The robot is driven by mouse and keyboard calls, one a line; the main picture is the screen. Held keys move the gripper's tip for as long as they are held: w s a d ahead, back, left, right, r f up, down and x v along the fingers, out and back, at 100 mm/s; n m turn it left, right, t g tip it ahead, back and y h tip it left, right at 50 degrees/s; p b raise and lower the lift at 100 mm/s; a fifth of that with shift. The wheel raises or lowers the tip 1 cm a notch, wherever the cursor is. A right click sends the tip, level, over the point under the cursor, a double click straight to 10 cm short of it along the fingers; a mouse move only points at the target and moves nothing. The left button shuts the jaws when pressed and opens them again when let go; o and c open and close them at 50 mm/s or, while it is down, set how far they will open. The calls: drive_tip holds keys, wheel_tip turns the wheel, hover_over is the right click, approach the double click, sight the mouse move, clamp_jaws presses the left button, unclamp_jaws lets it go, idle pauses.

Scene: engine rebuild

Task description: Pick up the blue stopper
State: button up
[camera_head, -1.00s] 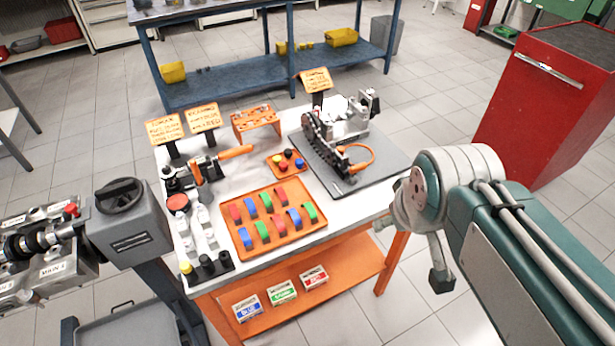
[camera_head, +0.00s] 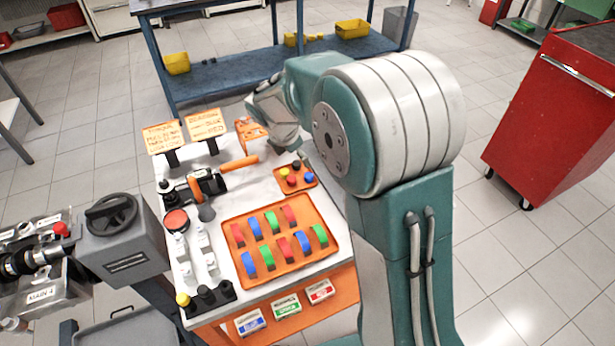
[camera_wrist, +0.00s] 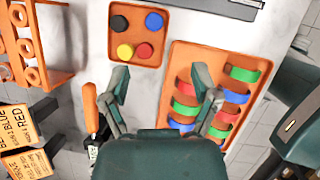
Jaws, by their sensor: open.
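The blue stopper (camera_head: 309,178) sits in a small orange tray (camera_head: 281,186) on the workbench. In the wrist view the blue stopper (camera_wrist: 154,21) is at the tray's upper right corner, beside black, yellow and red stoppers. My gripper (camera_wrist: 162,85) is open and empty, its two fingers spread over the bench. In the head view my arm hides most of the gripper.
A larger orange tray (camera_head: 283,285) holds red, blue and green curved pieces. An orange rack (camera_wrist: 40,78) and sign cards (camera_head: 206,124) stand nearby. An orange-handled tool (camera_head: 240,163) lies left of the small tray. A red cabinet (camera_head: 555,120) stands right.

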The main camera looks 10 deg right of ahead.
sight(307, 176)
drive_tip(key=shift+n, duration=0.7)
drive_tip(key=x, duration=0.8)
drive_tip(key=a+x, duration=0.1)
drive_tip(key=x, duration=0.3)
drive_tip(key=shift+w+f, duration=0.4)
drive_tip(key=c, duration=0.9)
